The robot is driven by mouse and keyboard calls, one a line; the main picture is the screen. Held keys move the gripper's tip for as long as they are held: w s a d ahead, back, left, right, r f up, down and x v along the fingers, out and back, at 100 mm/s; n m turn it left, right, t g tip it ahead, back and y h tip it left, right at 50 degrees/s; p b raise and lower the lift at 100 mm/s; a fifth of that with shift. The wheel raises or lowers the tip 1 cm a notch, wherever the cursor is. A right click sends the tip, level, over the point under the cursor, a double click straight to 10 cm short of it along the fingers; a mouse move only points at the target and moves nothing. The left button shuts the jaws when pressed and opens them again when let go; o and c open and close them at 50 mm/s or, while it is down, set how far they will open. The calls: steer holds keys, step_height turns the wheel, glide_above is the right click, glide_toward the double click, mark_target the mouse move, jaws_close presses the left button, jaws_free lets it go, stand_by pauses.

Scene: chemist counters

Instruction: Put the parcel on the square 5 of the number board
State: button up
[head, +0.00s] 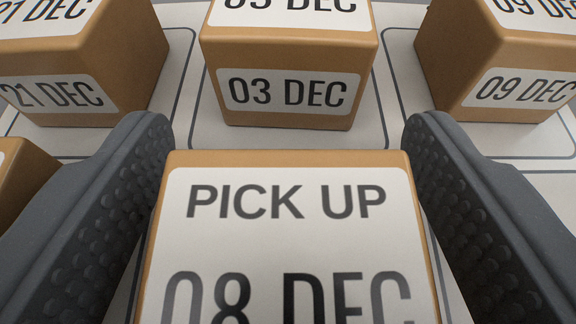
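A tan parcel (290,245) with a white label reading "PICK UP 08 DEC" lies at the bottom centre of the head view. Its near end is cut off by the frame. My gripper (290,135) has its two dark, studded fingers apart, one on each side of this parcel. Thin pale gaps show between the fingers and the parcel's sides, so it looks open around the parcel and not pressed on it. No number board or square 5 can be made out by any digit here.
Beyond stand tan parcels labelled "21 DEC" (85,60), "03 DEC" (288,65) and "09 DEC" (505,60) on a white surface (230,138) with grey rounded outlines. Another parcel (20,180) shows at the left edge, partly behind the left finger. Narrow strips between them are clear.

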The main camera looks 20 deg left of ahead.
steer(key=shift+s+d+r, duration=0.15)
steer(key=shift+s+r, duration=0.15)
steer(key=p+v, duration=0.2)
steer(key=v, duration=0.9)
steer(key=shift+s, duration=0.15)
